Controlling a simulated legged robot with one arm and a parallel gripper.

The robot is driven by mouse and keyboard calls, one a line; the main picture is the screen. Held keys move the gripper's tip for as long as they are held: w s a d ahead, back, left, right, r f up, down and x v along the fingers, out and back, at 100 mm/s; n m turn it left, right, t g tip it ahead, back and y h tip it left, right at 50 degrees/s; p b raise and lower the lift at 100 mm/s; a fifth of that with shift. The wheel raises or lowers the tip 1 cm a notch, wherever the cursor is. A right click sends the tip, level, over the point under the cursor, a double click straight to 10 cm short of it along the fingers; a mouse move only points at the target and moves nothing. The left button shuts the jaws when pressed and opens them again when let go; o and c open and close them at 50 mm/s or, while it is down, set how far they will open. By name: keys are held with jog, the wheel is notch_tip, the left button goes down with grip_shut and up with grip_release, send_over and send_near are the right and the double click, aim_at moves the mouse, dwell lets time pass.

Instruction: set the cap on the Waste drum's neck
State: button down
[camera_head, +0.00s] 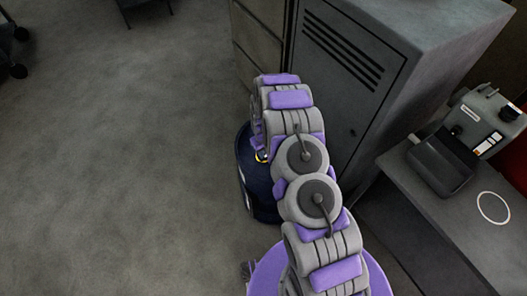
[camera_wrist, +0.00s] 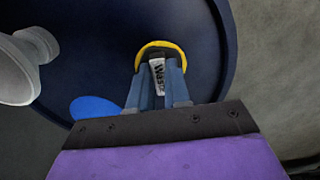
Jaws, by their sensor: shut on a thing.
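The dark blue Waste drum (camera_head: 262,200) stands on the floor beside the locker, partly hidden by my arm; its top fills much of the wrist view (camera_wrist: 95,50). My gripper (camera_wrist: 158,68) points at the drum top, shut on what appears to be the cap (camera_wrist: 150,47), a round piece with a yellow edge at the fingertips.
A grey locker (camera_head: 345,60) stands close behind the drum. A bench (camera_head: 440,225) with a grey device (camera_head: 485,120) is at the right. A blue rounded piece (camera_wrist: 96,107) and a pale grey round piece (camera_wrist: 22,65) lie left of my gripper. Open floor (camera_head: 120,160) extends left.

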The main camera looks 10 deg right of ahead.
jog(key=c, duration=1)
grip_release()
jog(key=shift+r, duration=0.15)
notch_tip(320, 180, up, 17)
jog(key=p, duration=0.3)
